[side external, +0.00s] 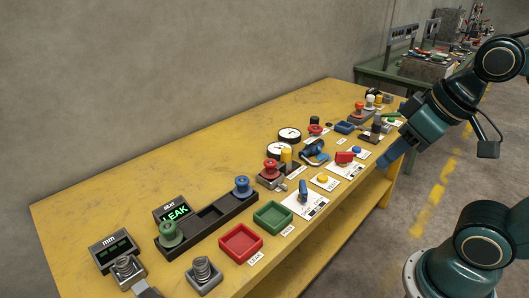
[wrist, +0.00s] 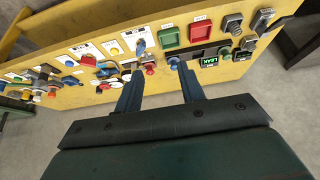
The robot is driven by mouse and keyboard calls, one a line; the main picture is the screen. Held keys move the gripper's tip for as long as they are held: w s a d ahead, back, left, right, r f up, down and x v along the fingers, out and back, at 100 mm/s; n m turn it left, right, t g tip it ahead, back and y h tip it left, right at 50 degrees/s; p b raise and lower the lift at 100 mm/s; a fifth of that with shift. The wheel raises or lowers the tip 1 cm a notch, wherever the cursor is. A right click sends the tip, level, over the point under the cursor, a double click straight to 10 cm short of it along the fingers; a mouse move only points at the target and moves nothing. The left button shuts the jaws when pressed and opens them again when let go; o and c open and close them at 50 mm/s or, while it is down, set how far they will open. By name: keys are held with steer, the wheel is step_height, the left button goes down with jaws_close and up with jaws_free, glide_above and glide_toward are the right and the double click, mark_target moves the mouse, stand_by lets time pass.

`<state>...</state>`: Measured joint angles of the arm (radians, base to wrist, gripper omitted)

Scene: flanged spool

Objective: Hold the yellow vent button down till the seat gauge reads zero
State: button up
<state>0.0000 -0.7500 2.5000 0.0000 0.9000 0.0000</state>
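The yellow vent button (side external: 323,178) sits on a small white plate near the bench's front edge, between a blue-lever plate and a red-lever plate. It also shows in the wrist view (wrist: 114,51), upper left. Nothing touches it. Two round white-faced gauges (side external: 289,134) (side external: 279,150) stand behind it; their needles are too small to read. A display marked SEAT (side external: 172,212) shows LEAK in green; it also shows in the wrist view (wrist: 209,61). My gripper (side external: 384,164) is off the bench's front edge, right of the button. In the wrist view its fingers (wrist: 159,68) are apart and empty.
Close around the button are the blue lever (side external: 303,190), the red lever (side external: 344,157) and a red-knobbed fixture (side external: 270,172). Red (side external: 240,243) and green (side external: 273,215) trays and a black rack (side external: 212,220) lie left. The bench's back left is clear.

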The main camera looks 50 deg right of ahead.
steer(key=shift+w, duration=0.1)
jaws_close()
steer(key=w+d+f+m+g, duration=0.1)
steer(key=w+d+m+g, duration=0.1)
steer(key=w+d+m, duration=0.45)
steer(key=w+d+m+g, duration=0.1)
steer(key=w+d+m, duration=0.15)
steer(key=w, duration=0.75)
steer(key=w+d+f+m+g, duration=0.1)
steer(key=w+d+f+m, duration=0.3)
steer(key=d+f, duration=0.2)
steer(key=w+d+f+m+g, duration=0.1)
steer(key=w+d+f+m, duration=0.3)
steer(key=d+f, duration=0.3)
steer(key=shift+w+d+f+m+g, duration=0.35)
steer(key=shift+f+m, duration=0.15)
steer(key=shift+f, duration=0.2)
